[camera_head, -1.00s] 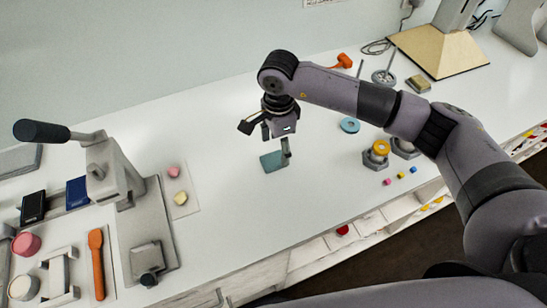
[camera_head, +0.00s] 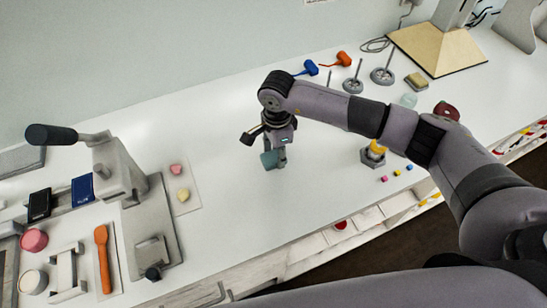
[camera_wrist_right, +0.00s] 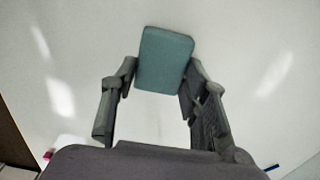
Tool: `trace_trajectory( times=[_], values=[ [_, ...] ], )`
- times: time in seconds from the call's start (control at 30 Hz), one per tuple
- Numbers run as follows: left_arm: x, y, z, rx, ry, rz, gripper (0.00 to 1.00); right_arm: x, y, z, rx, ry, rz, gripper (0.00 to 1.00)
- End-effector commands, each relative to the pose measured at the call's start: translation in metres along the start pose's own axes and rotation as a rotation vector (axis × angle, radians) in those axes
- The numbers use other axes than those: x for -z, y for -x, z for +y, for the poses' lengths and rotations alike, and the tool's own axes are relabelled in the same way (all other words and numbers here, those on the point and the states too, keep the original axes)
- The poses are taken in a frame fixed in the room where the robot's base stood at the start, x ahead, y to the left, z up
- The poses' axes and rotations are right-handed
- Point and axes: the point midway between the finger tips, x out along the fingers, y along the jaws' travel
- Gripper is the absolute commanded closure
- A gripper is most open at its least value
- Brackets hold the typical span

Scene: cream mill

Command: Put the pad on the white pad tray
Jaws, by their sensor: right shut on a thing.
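The teal pad (camera_head: 269,160) is a flat rectangle with rounded corners. My right gripper (camera_head: 275,157) is shut on it, over the middle of the white counter. In the right wrist view the pad (camera_wrist_right: 164,60) sits between the two fingertips of the gripper (camera_wrist_right: 160,80), its broad face towards the camera. I cannot tell how high it is above the counter. I cannot make out for sure which thing is the white pad tray; a pale flat plate (camera_head: 183,208) with a pink and a yellow piece lies to the left. My left gripper is not in view.
A grey lever press (camera_head: 125,175) stands at the left, beside a blue block (camera_head: 82,190), a black block (camera_head: 39,204) and an orange spatula (camera_head: 103,260). Blue (camera_head: 308,68) and orange (camera_head: 342,59) hammers lie at the back. The counter between plate and gripper is clear.

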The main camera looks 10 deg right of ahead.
Motion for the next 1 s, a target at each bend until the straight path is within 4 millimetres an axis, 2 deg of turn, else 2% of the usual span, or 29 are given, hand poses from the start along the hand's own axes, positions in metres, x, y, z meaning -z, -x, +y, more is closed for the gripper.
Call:
trace_trajectory(
  times=[0.17, 0.4, 0.57, 0.77, 1.0],
  values=[
    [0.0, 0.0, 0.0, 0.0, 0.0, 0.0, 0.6, 0.0, 0.0, 0.0, 0.001, 0.0, 0.0, 0.75],
    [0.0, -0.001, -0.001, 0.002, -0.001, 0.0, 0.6, 0.0, 0.001, 0.0, 0.001, 0.0, 0.0, 0.76],
    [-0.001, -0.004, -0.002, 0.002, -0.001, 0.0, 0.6, 0.0, 0.011, -0.001, 0.004, -0.001, 0.0, 0.76],
    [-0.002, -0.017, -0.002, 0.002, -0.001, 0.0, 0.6, 0.0, 0.044, -0.002, 0.007, 0.0, 0.0, 0.76],
    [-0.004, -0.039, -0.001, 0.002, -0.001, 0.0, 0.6, 0.0, 0.114, -0.002, 0.009, 0.001, 0.0, 0.76]
  ],
)
